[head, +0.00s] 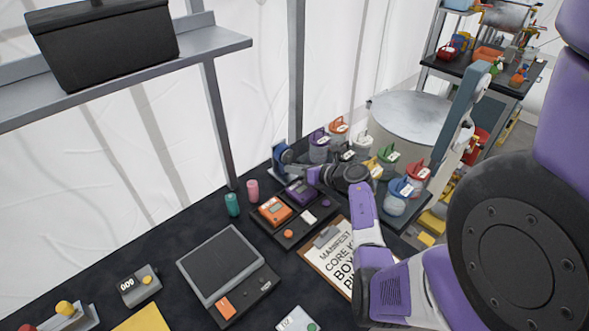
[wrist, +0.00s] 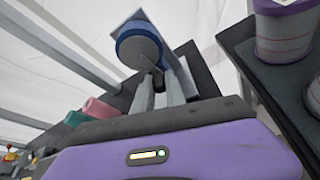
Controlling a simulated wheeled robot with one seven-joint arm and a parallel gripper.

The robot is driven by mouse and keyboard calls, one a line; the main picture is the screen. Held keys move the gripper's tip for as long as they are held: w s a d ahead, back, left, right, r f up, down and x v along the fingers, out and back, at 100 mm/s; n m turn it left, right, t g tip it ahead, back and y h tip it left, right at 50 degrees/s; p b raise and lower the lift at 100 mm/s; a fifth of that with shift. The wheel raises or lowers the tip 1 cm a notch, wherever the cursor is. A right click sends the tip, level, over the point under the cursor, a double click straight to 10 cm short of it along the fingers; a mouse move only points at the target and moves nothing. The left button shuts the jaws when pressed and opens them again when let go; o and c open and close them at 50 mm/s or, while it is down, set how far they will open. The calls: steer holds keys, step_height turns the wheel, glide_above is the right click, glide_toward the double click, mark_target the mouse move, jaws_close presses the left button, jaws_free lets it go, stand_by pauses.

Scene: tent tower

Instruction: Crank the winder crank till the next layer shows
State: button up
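The winder (head: 282,152), with a blue drum and grey bracket, stands at the far edge of the dark bench in the head view. In the wrist view its blue drum (wrist: 140,46) is straight ahead, beyond my fingertips. My gripper (head: 298,166) reaches to it from the right. In the wrist view my gripper's fingers (wrist: 160,82) are close together, with a small dark part of the winder crank (wrist: 157,73) between their tips. The fingers and bracket hide most of the crank. No layer can be made out.
Teal (head: 232,204) and pink (head: 252,190) cylinders stand left of the winder. A clipboard (head: 318,262) lies near my arm.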

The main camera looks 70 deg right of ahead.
steer(key=o, duration=0.4)
steer(key=shift+o, duration=0.2)
steer(key=shift+b+v, duration=0.6)
steer(key=shift+v, duration=3.3)
